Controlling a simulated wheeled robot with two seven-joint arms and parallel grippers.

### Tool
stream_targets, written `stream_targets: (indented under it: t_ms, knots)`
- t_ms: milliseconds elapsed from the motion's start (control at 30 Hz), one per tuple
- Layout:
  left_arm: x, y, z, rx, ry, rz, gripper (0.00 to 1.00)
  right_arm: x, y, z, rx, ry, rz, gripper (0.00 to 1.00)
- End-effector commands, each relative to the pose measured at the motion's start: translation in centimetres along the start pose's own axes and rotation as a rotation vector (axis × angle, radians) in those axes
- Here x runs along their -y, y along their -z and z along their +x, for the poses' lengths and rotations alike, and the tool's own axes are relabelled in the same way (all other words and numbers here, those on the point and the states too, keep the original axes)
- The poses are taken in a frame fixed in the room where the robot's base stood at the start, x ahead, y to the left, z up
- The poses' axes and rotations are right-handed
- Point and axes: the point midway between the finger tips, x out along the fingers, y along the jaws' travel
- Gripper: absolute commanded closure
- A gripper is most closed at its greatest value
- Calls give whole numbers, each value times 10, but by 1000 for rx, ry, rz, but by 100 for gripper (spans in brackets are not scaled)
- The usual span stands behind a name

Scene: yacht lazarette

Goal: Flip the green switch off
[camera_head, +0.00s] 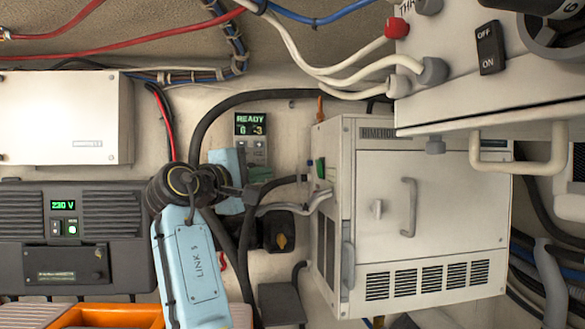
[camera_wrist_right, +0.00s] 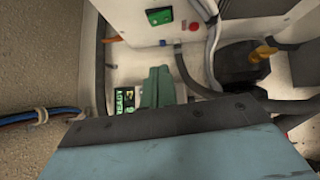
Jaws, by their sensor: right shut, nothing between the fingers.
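The green switch (camera_head: 319,168) sits on the left side wall of the white cabinet (camera_head: 432,205), seen at a steep angle in the head view. The right wrist view shows it more squarely as a green rocker (camera_wrist_right: 159,16) near the top edge; its on or off position is too small to tell. My right gripper (camera_head: 262,174) is left of the switch and apart from it in the head view, partly lost among cables. In the right wrist view its greenish fingers (camera_wrist_right: 158,72) are shut and empty, below the switch. My left gripper is not in view.
A small READY display (camera_head: 250,124) is on the wall behind my right gripper. Black and grey cables (camera_head: 290,207) run close to the gripper and cabinet. A red button (camera_wrist_right: 193,25) sits beside the switch. A white overhead panel (camera_head: 455,70) hangs at upper right.

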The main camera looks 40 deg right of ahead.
Motion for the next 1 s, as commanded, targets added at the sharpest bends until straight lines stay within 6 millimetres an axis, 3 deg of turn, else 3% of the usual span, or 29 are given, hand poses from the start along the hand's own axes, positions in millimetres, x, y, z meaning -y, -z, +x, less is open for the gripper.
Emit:
stream_targets:
  t_ms: [367, 833, 1000]
  knots:
    - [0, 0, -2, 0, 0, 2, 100, -1, 0, 10, -1, -1, -1, 100]
    - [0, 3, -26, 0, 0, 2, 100, -3, 0, 103, -1, -2, 0, 100]
    - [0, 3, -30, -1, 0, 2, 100, -1, -18, 119, -3, -1, 2, 100]
